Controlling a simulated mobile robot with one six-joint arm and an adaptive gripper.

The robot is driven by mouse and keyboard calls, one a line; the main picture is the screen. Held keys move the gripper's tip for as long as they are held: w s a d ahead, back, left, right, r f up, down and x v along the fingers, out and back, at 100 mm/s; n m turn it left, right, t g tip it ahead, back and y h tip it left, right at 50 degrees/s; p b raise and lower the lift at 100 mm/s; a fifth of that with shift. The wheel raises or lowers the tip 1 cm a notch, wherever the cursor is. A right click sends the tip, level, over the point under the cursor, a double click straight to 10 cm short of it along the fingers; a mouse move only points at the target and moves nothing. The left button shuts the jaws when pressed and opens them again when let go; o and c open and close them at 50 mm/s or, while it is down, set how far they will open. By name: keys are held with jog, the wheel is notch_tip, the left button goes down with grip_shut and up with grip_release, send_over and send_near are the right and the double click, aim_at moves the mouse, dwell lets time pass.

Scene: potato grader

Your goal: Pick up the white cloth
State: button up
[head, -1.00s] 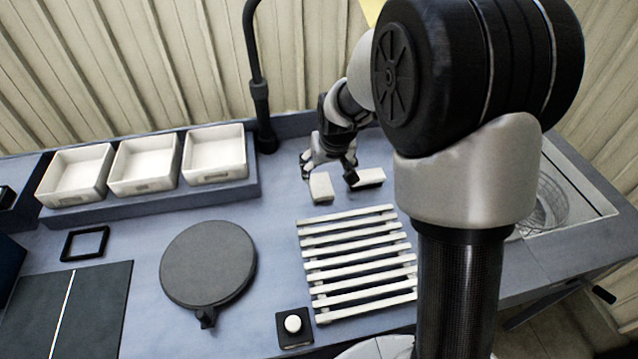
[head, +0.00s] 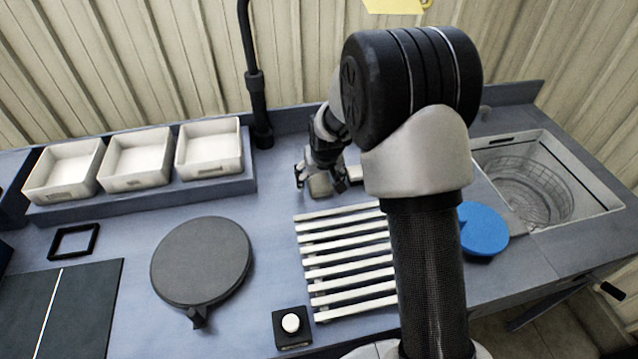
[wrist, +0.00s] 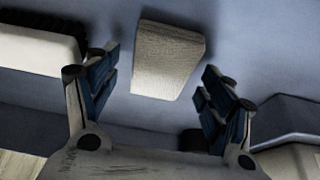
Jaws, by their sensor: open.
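The white cloth is a small off-white folded pad (wrist: 168,60) with a woven texture, lying flat on the blue-grey worktop. In the head view the cloth (head: 320,187) lies behind the slatted rack, partly covered by my gripper (head: 322,180). In the wrist view my gripper (wrist: 158,68) is open and empty. Its fingers stand apart on either side of the cloth's near end, with a gap to each side. The cloth's far end reaches beyond the fingertips. I cannot tell how high the fingertips are above the worktop.
A white brush with dark bristles (wrist: 40,45) lies close beside the cloth. The white slatted rack (head: 345,262) is in front. A black post (head: 255,100) and white trays (head: 137,160) stand to the left. A sink basin (head: 540,185) and blue disc (head: 483,230) are right.

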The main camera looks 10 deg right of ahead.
jog(key=shift+f, duration=0.15)
dwell(0.5)
jog(key=shift+c, duration=0.4)
jog(key=shift+s, duration=0.15)
jog(key=c, duration=1)
